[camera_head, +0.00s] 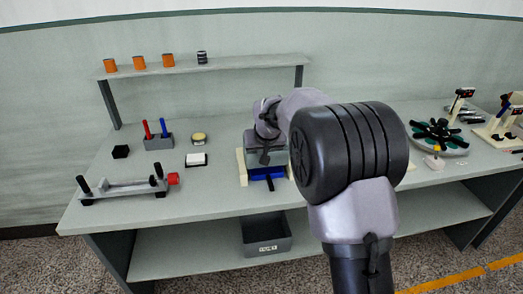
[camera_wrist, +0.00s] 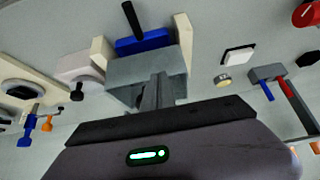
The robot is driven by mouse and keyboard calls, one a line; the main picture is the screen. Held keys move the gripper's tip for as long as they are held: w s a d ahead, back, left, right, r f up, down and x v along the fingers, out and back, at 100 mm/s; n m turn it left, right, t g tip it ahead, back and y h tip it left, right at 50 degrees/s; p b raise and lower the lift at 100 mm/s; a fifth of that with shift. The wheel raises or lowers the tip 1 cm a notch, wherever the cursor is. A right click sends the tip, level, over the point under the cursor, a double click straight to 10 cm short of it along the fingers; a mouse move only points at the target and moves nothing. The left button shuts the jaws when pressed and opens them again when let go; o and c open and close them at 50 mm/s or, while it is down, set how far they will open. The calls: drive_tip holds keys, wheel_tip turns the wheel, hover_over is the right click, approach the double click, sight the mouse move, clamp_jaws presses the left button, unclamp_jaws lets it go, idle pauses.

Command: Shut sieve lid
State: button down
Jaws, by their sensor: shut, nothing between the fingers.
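The sieve unit is a grey box with a blue part (camera_head: 262,173) at its front, a black handle and cream side boards, on the bench at the middle of the head view. In the wrist view the grey box (camera_wrist: 120,75), blue part (camera_wrist: 145,42) and black handle (camera_wrist: 132,18) show at the upper middle. My gripper (camera_head: 264,158) is over the box, pointing down; in the wrist view its shut, empty fingers (camera_wrist: 158,88) overlap the box. I cannot tell whether they touch it. My arm and fingers hide part of the box, and the lid's position is unclear.
A holder with red and blue handles (camera_head: 158,141), a yellow-topped round tin (camera_head: 199,138) and a white block (camera_head: 196,160) stand left of the unit. A round dark-armed rack (camera_head: 438,136) stands to the right. A raised shelf (camera_head: 230,66) runs behind.

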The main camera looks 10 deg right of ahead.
idle(0.3)
wheel_tip(320, 180, up, 5)
drive_tip(key=p, duration=0.4)
drive_tip(key=s+f, duration=0.4)
drive_tip(key=s, duration=0.6)
drive_tip(key=s+r+m, duration=0.1)
drive_tip(key=s+r, duration=0.4)
drive_tip(key=s, duration=0.4)
drive_tip(key=s+r+m, duration=0.2)
drive_tip(key=s+r, duration=0.4)
drive_tip(key=s, duration=0.3)
drive_tip(key=s+a+m+g+y, duration=0.1)
drive_tip(key=s+a+y, duration=0.1)
drive_tip(key=s, duration=1.2)
drive_tip(key=shift+s+a+f+b, duration=0.15)
drive_tip(key=shift+s+f+b, duration=0.15)
drive_tip(key=shift+s, duration=0.1)
